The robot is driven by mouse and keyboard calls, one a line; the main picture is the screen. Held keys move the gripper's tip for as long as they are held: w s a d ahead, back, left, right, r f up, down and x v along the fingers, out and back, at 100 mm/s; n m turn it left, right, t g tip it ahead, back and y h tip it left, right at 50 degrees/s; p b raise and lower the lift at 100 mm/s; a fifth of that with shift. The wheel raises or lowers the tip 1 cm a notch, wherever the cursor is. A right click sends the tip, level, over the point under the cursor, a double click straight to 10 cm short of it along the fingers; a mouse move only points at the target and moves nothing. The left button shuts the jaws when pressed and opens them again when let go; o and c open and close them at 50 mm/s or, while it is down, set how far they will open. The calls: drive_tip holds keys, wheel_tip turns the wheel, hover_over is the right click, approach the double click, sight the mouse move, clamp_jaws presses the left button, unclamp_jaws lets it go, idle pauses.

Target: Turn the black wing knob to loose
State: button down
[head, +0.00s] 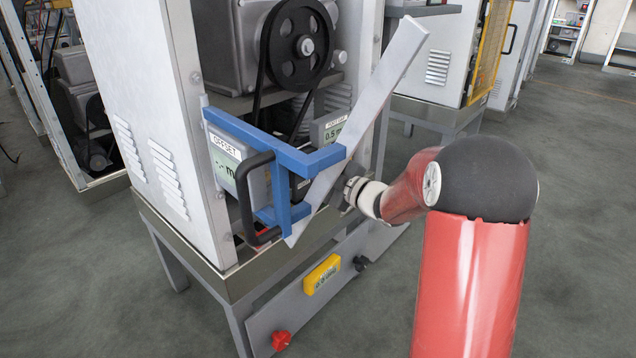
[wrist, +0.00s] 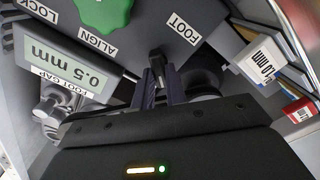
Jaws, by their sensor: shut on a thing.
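The black wing knob (wrist: 156,62) shows in the wrist view as a small dark piece on the grey panel, near the FOOT label (wrist: 181,28). My gripper (wrist: 160,78) is shut on it, with one dark finger on each side. Most of the knob is hidden by the fingers, so its turn angle cannot be told. In the head view my arm reaches in behind the slanted grey bar (head: 372,108), and the fingertips and this knob are hidden there.
A green knob (wrist: 103,10) sits by the ALIGN label. A display (wrist: 72,62) reads 0.5 mm. A blue bracket (head: 270,146) and black handle (head: 243,205) stand left of my wrist. A lower plate (head: 300,300) carries a red knob (head: 281,340) and a black knob (head: 361,263).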

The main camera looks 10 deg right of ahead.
drive_tip(key=n, duration=0.3)
drive_tip(key=shift+f+n, duration=0.1)
drive_tip(key=shift+n, duration=0.3)
drive_tip(key=shift+f+n, duration=0.1)
drive_tip(key=shift+n, duration=2.1)
drive_tip(key=c, duration=1.4)
unclamp_jaws()
drive_tip(key=shift+c, duration=0.2)
drive_tip(key=v, duration=0.7)
drive_tip(key=shift+s+d, duration=0.2)
drive_tip(key=shift+s, duration=0.15)
